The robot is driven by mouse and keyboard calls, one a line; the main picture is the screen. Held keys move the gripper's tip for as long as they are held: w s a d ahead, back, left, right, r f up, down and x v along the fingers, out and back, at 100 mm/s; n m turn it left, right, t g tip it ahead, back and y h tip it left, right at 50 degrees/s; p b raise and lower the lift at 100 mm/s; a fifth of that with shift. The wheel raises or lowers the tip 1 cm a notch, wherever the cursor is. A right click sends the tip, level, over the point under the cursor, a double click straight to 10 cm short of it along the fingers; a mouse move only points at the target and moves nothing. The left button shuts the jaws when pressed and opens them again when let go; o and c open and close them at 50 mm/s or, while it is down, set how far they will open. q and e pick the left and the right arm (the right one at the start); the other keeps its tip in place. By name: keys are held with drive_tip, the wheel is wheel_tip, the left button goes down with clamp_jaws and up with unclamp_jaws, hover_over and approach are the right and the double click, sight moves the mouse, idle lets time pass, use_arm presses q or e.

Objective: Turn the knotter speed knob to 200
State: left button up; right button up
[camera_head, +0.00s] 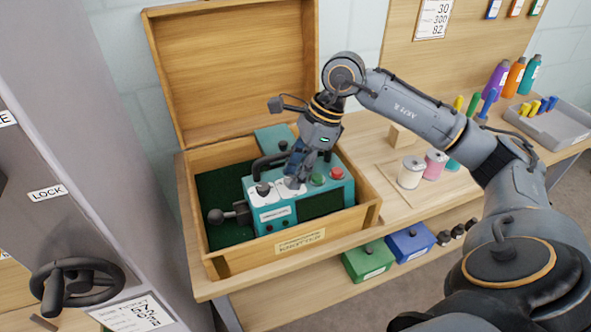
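The teal knotter (321,204) sits in an open wooden box on the bench. Its top has a dark knob on a white plate (262,189) at left, a green button (318,179) and a red button (336,173) at right. My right gripper (294,179) points down at the knotter's top, over a second white plate between the left knob and the green button. My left gripper is not in view.
The raised box lid (235,70) stands behind the knotter, and the box walls surround it. A ball-ended lever (216,216) sticks out at its left. Thread spools (411,172) stand to the right. A grey cabinet with a handwheel (76,285) is at left.

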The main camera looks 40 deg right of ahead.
drive_tip(key=shift+o, duration=1.2)
